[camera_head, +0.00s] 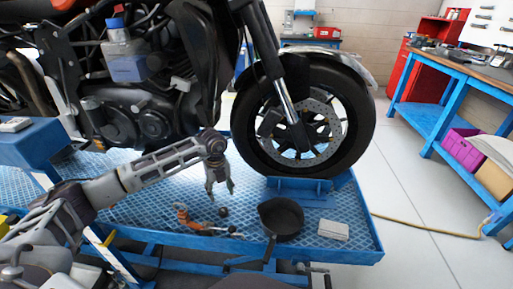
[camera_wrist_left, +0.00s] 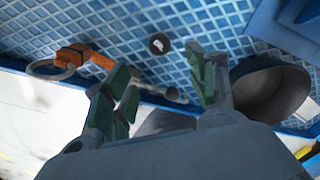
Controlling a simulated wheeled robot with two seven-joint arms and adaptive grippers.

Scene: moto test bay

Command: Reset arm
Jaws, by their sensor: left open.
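My left arm reaches in from the left in the head view. Its gripper (camera_head: 220,188) points down over the blue lift platform (camera_head: 150,205), below the motorcycle's engine and left of the front wheel. The left gripper (camera_wrist_left: 160,85) is open and empty in the left wrist view, its fingers spread apart. An orange-handled tool with a ring (camera_head: 185,217) lies on the platform below and left of the gripper; it also shows in the left wrist view (camera_wrist_left: 85,55). A small dark round thing (camera_head: 223,212) lies just below the gripper. My right gripper is not in view.
A black pan (camera_head: 282,222) sits at the platform's front edge, beside a pale block (camera_head: 333,230). The motorcycle's front wheel (camera_head: 304,125) stands behind them. A blue workbench (camera_head: 445,100) stands at right. The floor between is mostly clear, with a yellow hose (camera_head: 430,230).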

